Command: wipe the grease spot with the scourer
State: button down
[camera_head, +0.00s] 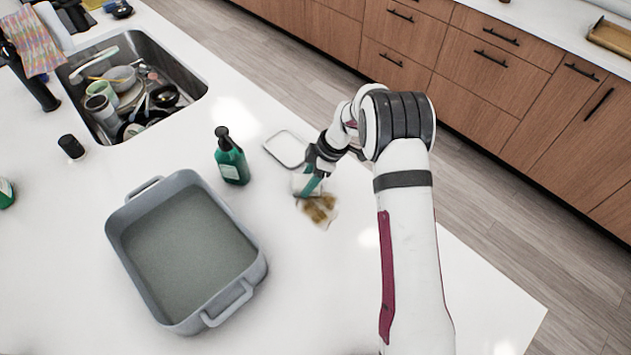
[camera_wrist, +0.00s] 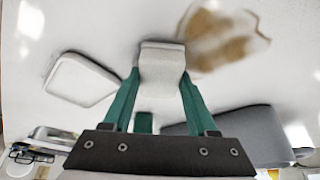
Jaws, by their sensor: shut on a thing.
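A brown grease spot (camera_head: 318,208) lies on the white countertop near the middle of the head view. In the wrist view the grease spot (camera_wrist: 222,38) shows at the upper right, as a ragged brown smear. My gripper (camera_head: 309,187) is beside the spot, on its far side. In the wrist view my gripper (camera_wrist: 160,75) has its green fingers shut on a pale grey block, the scourer (camera_wrist: 161,68). The scourer is next to the left edge of the smear. Whether it touches the counter I cannot tell. In the head view the scourer is mostly hidden by the fingers.
A white rectangular dish (camera_head: 285,148) lies just behind my gripper. A green bottle (camera_head: 231,157) stands left of it. A large grey roasting pan (camera_head: 187,250) fills the front left. A sink with dishes (camera_head: 135,85) is at the back left.

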aim_at(296, 187)
jog(key=shift+s+a, duration=0.4)
jog(key=shift+s+d, duration=4.25)
jog(key=shift+d, duration=0.1)
jog(key=shift+s+a, duration=0.55)
jog(key=shift+a, duration=0.05)
jog(key=shift+w+a+r, duration=0.15)
jog(key=shift+w+a, duration=0.65)
jog(key=shift+w, duration=0.05)
jog(key=shift+w+a, duration=2.65)
jog(key=shift+w+a+f, duration=0.25)
jog(key=shift+w+a, duration=0.55)
notch_tip(296, 187, up, 2)
jog(key=shift+r, duration=3.15)
